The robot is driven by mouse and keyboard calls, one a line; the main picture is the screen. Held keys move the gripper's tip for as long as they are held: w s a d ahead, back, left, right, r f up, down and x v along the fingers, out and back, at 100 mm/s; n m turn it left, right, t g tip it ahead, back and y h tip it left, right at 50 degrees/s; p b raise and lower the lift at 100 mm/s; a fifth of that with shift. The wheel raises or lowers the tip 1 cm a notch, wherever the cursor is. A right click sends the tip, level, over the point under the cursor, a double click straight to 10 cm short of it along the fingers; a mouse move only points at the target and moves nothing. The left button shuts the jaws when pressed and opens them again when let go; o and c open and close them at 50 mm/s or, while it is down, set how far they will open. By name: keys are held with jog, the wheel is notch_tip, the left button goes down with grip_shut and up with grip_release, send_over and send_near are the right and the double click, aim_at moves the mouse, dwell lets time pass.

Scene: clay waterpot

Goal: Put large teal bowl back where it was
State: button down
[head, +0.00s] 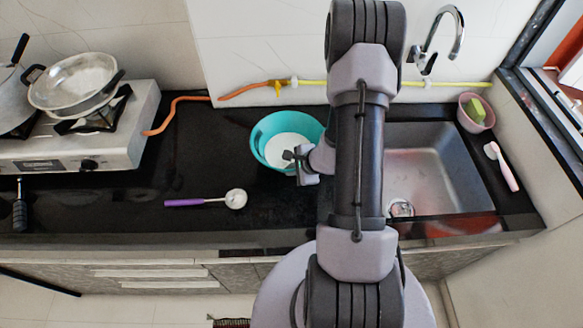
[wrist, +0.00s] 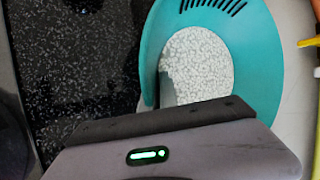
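The large teal bowl (head: 261,137) is on or just above the black counter, left of the sink; I cannot tell which. White grains, like rice, show inside it. In the wrist view the bowl (wrist: 262,75) fills the upper middle and right, with a row of dark slots near its top edge. My gripper (head: 292,156) is at the bowl's front right side, its dark fingers over or against the rim. In the wrist view my gripper's body covers the lower part and hides the fingertips. Whether the fingers are closed on the rim is not visible.
A purple-handled ladle (head: 236,199) lies on the counter to the front left. A stove (head: 60,150) with pans is at left. The sink (head: 425,170) is at right, with a pink pot (head: 477,122) and a pink brush (head: 502,167) beyond. An orange hose (head: 172,115) runs behind.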

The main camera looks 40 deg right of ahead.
jog(key=shift+f, duration=0.15)
jog(key=c, duration=1.6)
grip_release()
